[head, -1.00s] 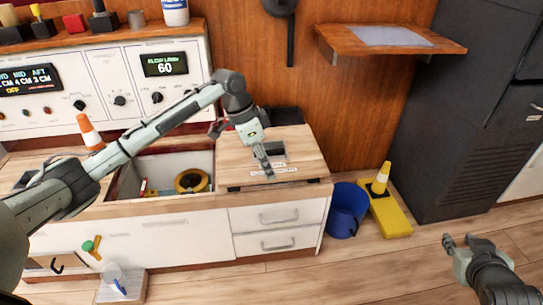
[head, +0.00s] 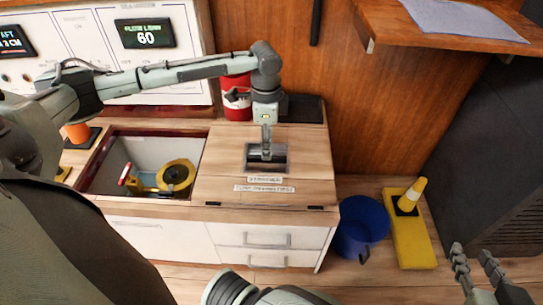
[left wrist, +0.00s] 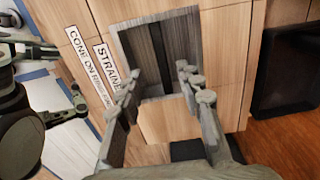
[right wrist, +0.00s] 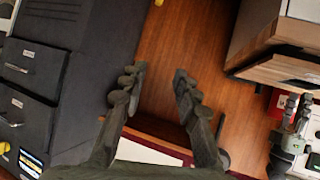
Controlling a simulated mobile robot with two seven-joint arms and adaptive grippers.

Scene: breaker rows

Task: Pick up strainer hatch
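The strainer hatch (head: 220,160) is a pale wooden panel lying flat and closed in the counter top, right of an open compartment. Its recessed grey handle pocket (head: 280,152) shows behind my left gripper (head: 266,155). In the left wrist view the pocket (left wrist: 150,40), with a dark strip down its middle, lies beside the "STRAINER" label (left wrist: 112,68). My left gripper (left wrist: 158,82) is open there, its fingers pointing at the pocket; I cannot tell whether they touch it. My right gripper (head: 473,254) is open and empty, away from the counter; it also shows in the right wrist view (right wrist: 157,80).
The open compartment (head: 105,160) holds a yellow ring-shaped part (head: 177,178). A red can (head: 236,97) and a dark tray (head: 302,108) stand behind the hatch. A blue bucket (head: 361,227) and a yellow base with a cone (head: 410,240) stand on the floor at right.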

